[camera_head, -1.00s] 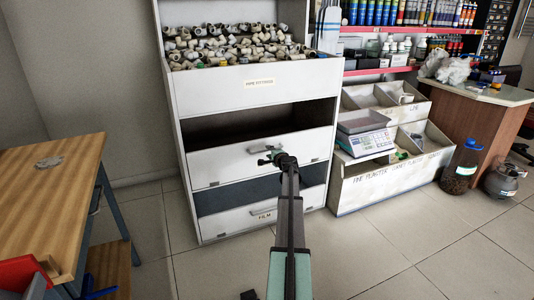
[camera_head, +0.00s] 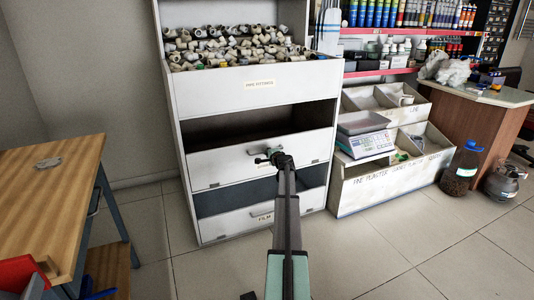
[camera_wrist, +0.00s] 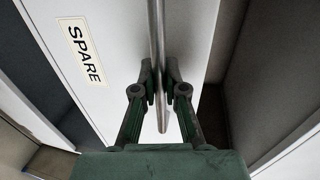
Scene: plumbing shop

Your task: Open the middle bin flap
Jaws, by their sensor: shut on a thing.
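The middle bin flap (camera_head: 216,171) is a white panel in the head view, with a dark opening above it and a dark blue-grey band below. Its metal bar handle (camera_wrist: 155,35) runs between my fingers in the wrist view, beside a panel label reading SPARE (camera_wrist: 82,50). My gripper (camera_head: 270,157) is at the handle in the head view; it also shows in the wrist view (camera_wrist: 160,88), shut on the bar from both sides. My arm and gripper hide part of the flap in the head view.
Above is a bin of pipe fittings (camera_head: 240,45) with a white front. Below is a flap labelled FILM (camera_head: 230,222). A wooden table (camera_head: 45,185) stands at left. A scale (camera_head: 368,142) sits on bins at right. Floor between is mostly clear.

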